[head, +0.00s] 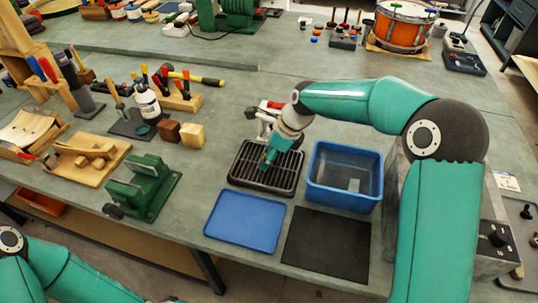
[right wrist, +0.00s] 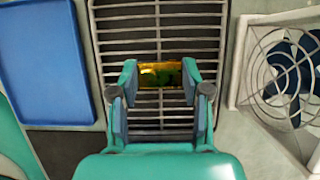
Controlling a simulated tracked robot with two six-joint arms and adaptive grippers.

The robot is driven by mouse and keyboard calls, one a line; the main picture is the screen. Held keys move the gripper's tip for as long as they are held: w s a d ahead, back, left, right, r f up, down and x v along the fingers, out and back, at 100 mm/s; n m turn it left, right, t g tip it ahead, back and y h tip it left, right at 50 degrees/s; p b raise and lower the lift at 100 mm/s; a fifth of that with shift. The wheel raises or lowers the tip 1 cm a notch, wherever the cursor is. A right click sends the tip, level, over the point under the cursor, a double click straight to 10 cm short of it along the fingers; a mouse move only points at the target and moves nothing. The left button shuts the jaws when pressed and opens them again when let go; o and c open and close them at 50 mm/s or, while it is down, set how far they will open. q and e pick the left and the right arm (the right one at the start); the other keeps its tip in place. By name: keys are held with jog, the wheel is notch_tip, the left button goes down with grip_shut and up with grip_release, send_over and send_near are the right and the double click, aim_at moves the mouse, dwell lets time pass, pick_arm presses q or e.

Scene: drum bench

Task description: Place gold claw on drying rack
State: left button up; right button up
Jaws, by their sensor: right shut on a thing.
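The drying rack (head: 240,176) is a black slatted rack on the bench, left of the blue bin. Its slats also show in the right wrist view (right wrist: 160,28). My right gripper (head: 266,160) is over the rack, pointing down. In the right wrist view, the right gripper (right wrist: 160,82) is shut on the gold claw (right wrist: 160,72), a small shiny gold piece held crosswise between the fingertips. I cannot tell whether the claw touches the slats. In the head view the claw is not discernible. My left arm shows at the lower left, with its gripper out of view.
A blue bin (head: 329,192) holding a small pale item stands right of the rack. A blue tray (head: 245,221) and a black mat (head: 327,244) lie in front. A fan (right wrist: 290,75) stands beside the rack. A green vise (head: 150,190) is to the left.

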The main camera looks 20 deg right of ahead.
jog(key=shift+f, duration=0.1)
jog(key=o, duration=1.1)
jog(key=v, duration=1.2)
jog(key=shift+r, duration=0.25)
